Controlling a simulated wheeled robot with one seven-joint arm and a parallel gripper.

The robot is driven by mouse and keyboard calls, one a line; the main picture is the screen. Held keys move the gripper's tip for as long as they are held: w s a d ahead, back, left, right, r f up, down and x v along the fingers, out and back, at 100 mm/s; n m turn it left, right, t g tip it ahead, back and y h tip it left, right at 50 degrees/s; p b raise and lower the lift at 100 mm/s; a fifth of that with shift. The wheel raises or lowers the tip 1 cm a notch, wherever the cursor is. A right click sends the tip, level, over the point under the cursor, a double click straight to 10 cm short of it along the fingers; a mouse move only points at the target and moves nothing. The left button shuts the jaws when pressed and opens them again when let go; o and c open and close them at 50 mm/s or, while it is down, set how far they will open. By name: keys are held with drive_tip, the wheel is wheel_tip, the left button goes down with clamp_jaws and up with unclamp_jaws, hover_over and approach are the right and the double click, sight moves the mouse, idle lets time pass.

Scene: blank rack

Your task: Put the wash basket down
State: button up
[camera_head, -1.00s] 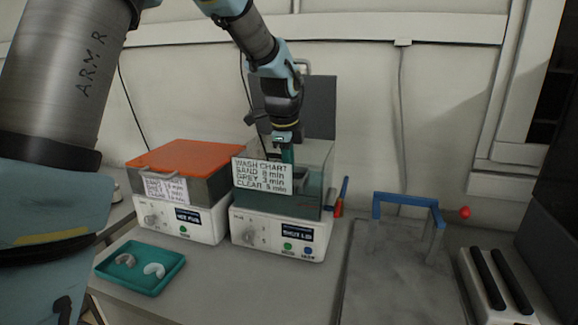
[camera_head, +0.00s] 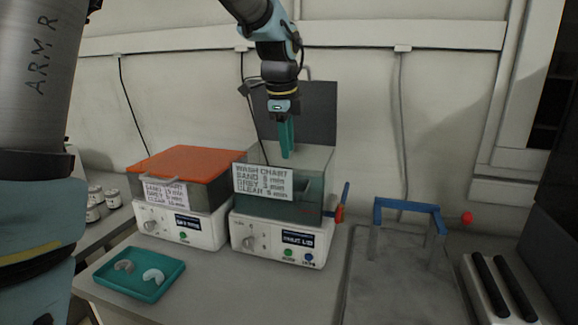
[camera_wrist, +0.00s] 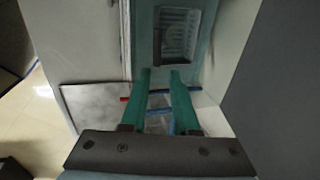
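My gripper (camera_head: 286,152) hangs above the open right-hand washer tank (camera_head: 300,210), its teal fingers pointing down. In the wrist view, the two fingers (camera_wrist: 160,72) are apart with nothing between them, so it is open. The wash basket (camera_wrist: 180,32) shows in the wrist view as a grey rectangular mesh inside the tank, beyond the fingertips and apart from them. In the head view, the basket is mostly hidden behind the tank wall and the wash chart (camera_head: 263,180).
The left washer (camera_head: 180,222) has an orange lid (camera_head: 185,162) on. A teal tray (camera_head: 130,280) with two pale curved pieces lies in front. A blue-topped stand (camera_head: 407,205) is on a grey mat (camera_head: 400,295) at the right. The right washer's raised dark lid (camera_head: 310,115) stands behind the tank.

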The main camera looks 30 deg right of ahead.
drive_tip(key=v, duration=0.5)
drive_tip(key=w+a+f+n, duration=0.1)
drive_tip(key=a+f+n, duration=0.3)
drive_tip(key=a, duration=0.3)
drive_tip(key=a+f+n+y, duration=0.1)
drive_tip(key=a+f+n, duration=0.35)
drive_tip(key=a, duration=0.25)
drive_tip(key=w+a+f+n, duration=0.1)
drive_tip(key=a+f+n, duration=0.2)
drive_tip(key=a+n, duration=0.3)
drive_tip(key=s+a+f+n, duration=0.4)
drive_tip(key=a+n, duration=0.1)
drive_tip(key=a, duration=0.2)
drive_tip(key=s+a+f+n, duration=0.3)
drive_tip(key=s+a+n, duration=0.2)
drive_tip(key=a, duration=0.3)
drive_tip(key=shift+f+n+g+y, duration=0.3)
drive_tip(key=shift+f+n+y, duration=0.1)
drive_tip(key=shift+n, duration=0.15)
